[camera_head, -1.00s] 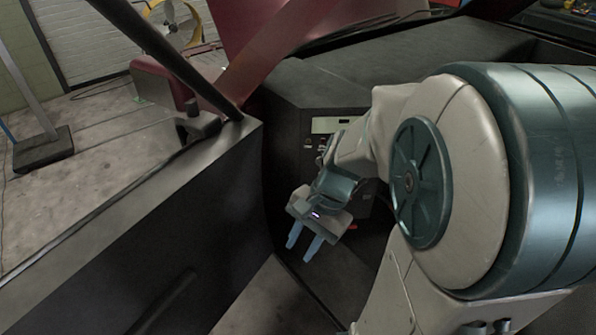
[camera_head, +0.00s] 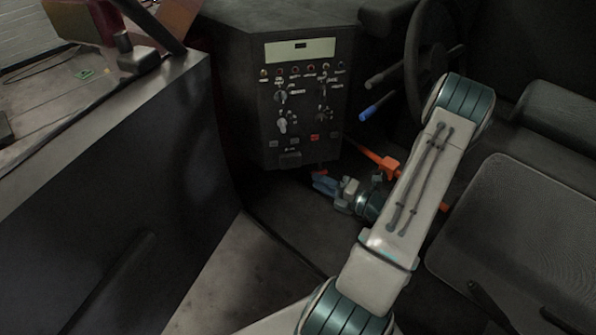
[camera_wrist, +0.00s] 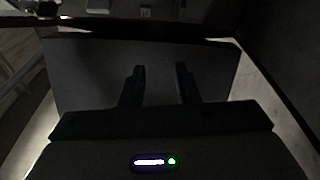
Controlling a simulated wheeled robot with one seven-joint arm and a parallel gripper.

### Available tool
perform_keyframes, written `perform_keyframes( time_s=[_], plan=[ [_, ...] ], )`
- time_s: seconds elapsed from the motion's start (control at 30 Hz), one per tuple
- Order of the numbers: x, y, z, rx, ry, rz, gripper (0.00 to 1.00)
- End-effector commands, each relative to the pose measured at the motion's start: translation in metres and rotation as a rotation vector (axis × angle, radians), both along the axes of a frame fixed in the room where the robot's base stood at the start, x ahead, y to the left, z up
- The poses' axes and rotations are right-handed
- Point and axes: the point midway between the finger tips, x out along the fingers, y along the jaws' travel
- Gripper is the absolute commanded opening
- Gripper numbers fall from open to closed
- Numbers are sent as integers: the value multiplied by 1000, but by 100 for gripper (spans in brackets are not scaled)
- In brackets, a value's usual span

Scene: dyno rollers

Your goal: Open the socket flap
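My gripper (camera_head: 322,183) is low in the footwell in the head view, just below the dark control panel (camera_head: 262,110), with its blue fingers pointing left. In the wrist view my gripper (camera_wrist: 160,78) shows two dark fingers standing apart with nothing between them. I cannot pick out the socket flap for certain. The wrist view is very dark, with a plain dark surface beyond the fingers.
The panel carries several knobs and switches. An orange-red lever (camera_head: 385,161) lies just behind my arm. A steering wheel (camera_head: 412,60) and a blue-tipped stalk (camera_head: 375,107) are above right. A seat (camera_head: 520,230) is at the right, and a dark door panel (camera_head: 110,190) at the left.

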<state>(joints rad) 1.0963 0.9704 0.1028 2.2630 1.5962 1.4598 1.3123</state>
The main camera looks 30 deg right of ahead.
Motion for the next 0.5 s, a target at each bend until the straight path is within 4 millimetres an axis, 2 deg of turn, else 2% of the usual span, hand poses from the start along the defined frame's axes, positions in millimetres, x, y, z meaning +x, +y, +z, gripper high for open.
perform_keyframes(
  time_s=[0.03, 0.2, 0.37, 0.5],
  plan=[
    [-3, -11, -15, 55, 17, -57, 29],
    [-6, -29, -33, 154, 41, -160, 29],
    [5, -27, -35, 168, 43, -172, 29],
    [28, -18, -35, 165, 44, -169, 29]
  ],
)
